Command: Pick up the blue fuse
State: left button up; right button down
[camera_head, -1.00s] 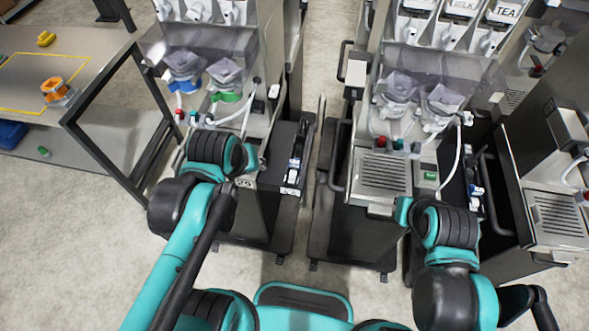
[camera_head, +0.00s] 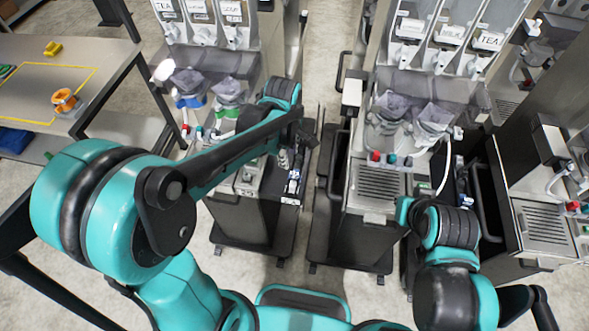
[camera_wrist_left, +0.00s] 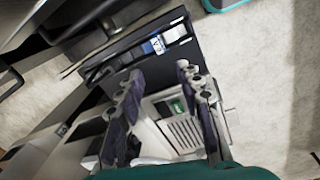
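A small blue-and-white piece that looks like the blue fuse (camera_wrist_left: 158,45) sits on the black side panel (camera_wrist_left: 133,58) of a dispenser in the left wrist view. A white piece (camera_wrist_left: 175,33) is beside it. In the head view, the blue piece (camera_head: 292,187) is small on the left dispenser's black side. My left gripper (camera_wrist_left: 160,72) is open and empty, its fingers apart and pointing towards the panel. In the head view, my left gripper (camera_head: 290,160) is above the panel, partly hidden by its own arm. My right gripper does not show.
A second dispenser (camera_head: 375,190) stands close to the right of the panel, with a narrow gap between.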

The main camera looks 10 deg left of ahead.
aim_at(294, 173)
pick_arm(q)
jog(key=f+n, duration=0.1)
jog(key=f, duration=0.2)
jog(key=d+f+n, duration=0.1)
jog(key=f, duration=0.2)
jog(key=w+f+n+g, duration=0.1)
jog(key=f, duration=0.2)
jog(key=shift+d+f+b, duration=0.1)
jog(key=shift+d+b, duration=0.15)
jog(key=shift+b, duration=0.15)
jog(key=shift+f, duration=0.35)
jog(key=shift+r, duration=0.1)
grip_shut()
